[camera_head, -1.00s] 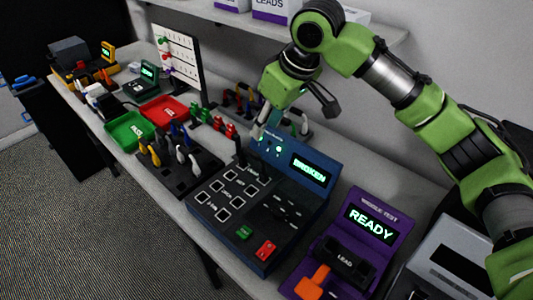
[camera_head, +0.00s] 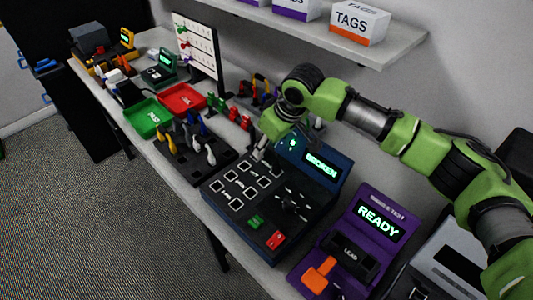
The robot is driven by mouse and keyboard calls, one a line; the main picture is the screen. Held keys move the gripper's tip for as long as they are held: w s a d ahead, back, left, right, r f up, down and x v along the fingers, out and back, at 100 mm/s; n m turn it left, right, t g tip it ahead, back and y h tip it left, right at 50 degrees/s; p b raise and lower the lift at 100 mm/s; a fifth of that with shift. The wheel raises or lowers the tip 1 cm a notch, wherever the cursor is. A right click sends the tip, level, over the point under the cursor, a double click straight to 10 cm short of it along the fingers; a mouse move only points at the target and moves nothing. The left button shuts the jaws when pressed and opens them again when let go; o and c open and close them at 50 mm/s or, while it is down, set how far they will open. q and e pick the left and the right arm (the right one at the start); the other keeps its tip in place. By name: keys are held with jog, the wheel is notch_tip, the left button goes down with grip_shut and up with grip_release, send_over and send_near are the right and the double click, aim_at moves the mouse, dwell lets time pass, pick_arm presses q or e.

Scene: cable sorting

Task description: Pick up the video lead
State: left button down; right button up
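Several leads with yellow, white and blue plugs (camera_head: 209,154) stand in a black holder (camera_head: 208,173) left of the blue tester. I cannot tell which one is the video lead. My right gripper (camera_head: 259,155) is low at the rear left corner of the blue tester (camera_head: 290,220), right of the black holder. Its fingers are small and partly hidden by its own body, so I cannot tell whether it is open or holds anything. The tester's screen reads BROKEN. My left gripper is out of view.
A purple tester (camera_head: 385,203) reading READY has an orange lever in front. A green tray (camera_head: 136,129) and red tray (camera_head: 201,106) lie left. Coloured leads (camera_head: 262,88) stand at the back wall. A shelf (camera_head: 408,42) with boxes overhangs the bench.

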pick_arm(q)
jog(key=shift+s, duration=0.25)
pick_arm(e)
jog(key=shift+f, duration=0.15)
jog(key=shift+c, duration=0.7)
grip_shut()
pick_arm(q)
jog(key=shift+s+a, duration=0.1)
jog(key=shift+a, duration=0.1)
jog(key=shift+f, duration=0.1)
